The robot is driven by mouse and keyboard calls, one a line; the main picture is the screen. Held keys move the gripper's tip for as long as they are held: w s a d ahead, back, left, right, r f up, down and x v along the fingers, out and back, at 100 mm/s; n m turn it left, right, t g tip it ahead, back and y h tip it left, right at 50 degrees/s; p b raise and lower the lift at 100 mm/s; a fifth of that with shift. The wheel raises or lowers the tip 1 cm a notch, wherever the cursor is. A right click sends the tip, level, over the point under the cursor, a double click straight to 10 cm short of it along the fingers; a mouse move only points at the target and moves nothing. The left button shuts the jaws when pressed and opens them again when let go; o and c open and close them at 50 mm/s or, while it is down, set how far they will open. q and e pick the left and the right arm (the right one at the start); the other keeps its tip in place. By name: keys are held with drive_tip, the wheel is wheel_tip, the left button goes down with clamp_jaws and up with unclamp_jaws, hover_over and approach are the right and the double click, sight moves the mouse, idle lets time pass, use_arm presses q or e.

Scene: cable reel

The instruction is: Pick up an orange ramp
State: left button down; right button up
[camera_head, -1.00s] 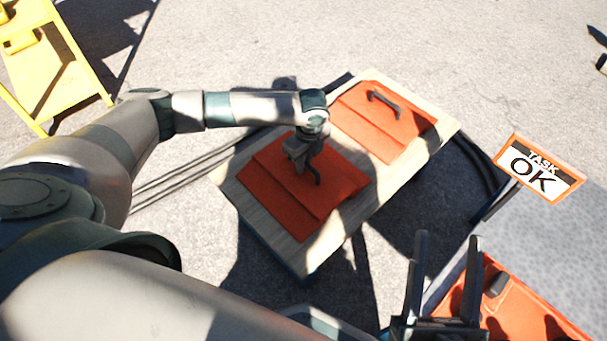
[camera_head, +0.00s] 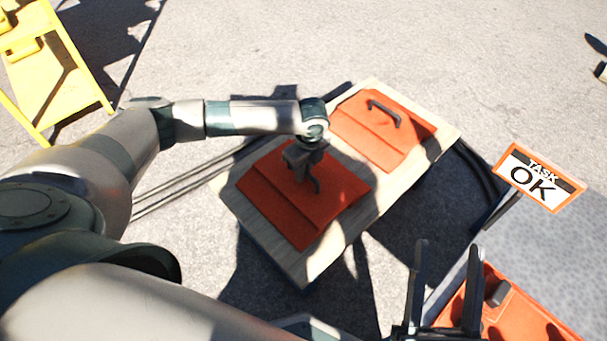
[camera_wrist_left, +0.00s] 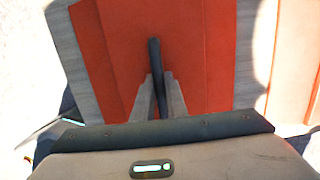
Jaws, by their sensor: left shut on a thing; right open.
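Two orange ramps lie on a wooden board (camera_head: 312,264). The near ramp (camera_head: 290,218) has my left gripper (camera_head: 309,181) over its middle. In the left wrist view, the gripper (camera_wrist_left: 158,95) is shut on the dark handle (camera_wrist_left: 154,50) of this ramp (camera_wrist_left: 200,60). The far ramp (camera_head: 372,142) has its dark handle (camera_head: 385,111) free. The near ramp appears to rest on the board; any small gap under it cannot be told. My right gripper (camera_head: 444,285) is open and empty at the lower right, apart from both ramps.
A sign reading "TASK OK" (camera_head: 538,178) stands at the right, by a grey surface (camera_head: 560,250) with an orange part (camera_head: 510,310) below it. A yellow frame (camera_head: 50,70) stands at upper left. Dark cables (camera_head: 180,190) run on the ground beside the board. Open ground lies beyond.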

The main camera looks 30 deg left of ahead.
use_arm(q)
drive_tip(key=shift+w+r, duration=0.1)
drive_tip(key=shift+r, duration=0.15)
drive_tip(key=shift+r+p, duration=0.4)
drive_tip(key=shift+r, duration=0.7)
drive_tip(key=shift+w+d+r+p, duration=0.1)
drive_tip(key=shift+r+p, duration=0.1)
drive_tip(key=shift+r, duration=0.3)
drive_tip(key=shift+d+r+p, duration=0.1)
drive_tip(key=shift+r+p, duration=0.05)
drive_tip(key=shift+r, duration=0.3)
drive_tip(key=w+d+r+p, duration=0.2)
drive_tip(key=d+r, duration=0.4)
drive_tip(key=d, duration=0.5)
drive_tip(key=shift+w+r, duration=0.3)
drive_tip(key=shift+w, duration=0.35)
use_arm(e)
drive_tip(key=w+f+g+h, duration=0.3)
drive_tip(key=f+g, duration=0.4)
drive_tip(key=f, duration=0.5)
drive_tip(key=shift+w+d, duration=0.4)
drive_tip(key=shift+w, duration=0.1)
